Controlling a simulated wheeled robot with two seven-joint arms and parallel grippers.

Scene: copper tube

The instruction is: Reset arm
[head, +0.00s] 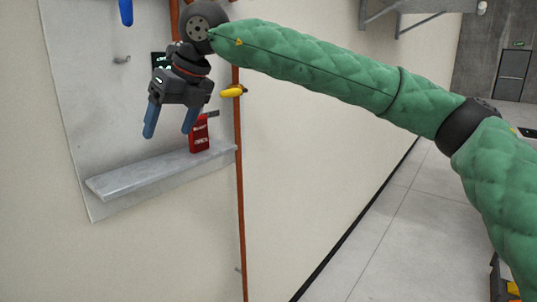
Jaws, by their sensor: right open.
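My right arm, in a green quilted sleeve, reaches in from the right in the head view. Its gripper (171,120) points down with its two blue fingers spread apart and nothing between them. It hangs in front of the grey wall panel, above a metal shelf (160,175). A red box-like item (200,138) with a small dark part at its top stands at the shelf's right end, close to the right finger in the picture. At the top edge, a blue tip (126,12) shows that looks like a finger of my left gripper; the rest is out of frame.
A copper tube (240,210) runs down the wall just right of the shelf. A yellow handle (232,93) sits at the tube beside my gripper. A small hook or fitting (121,60) is on the panel. Open grey floor (385,235) lies at the right.

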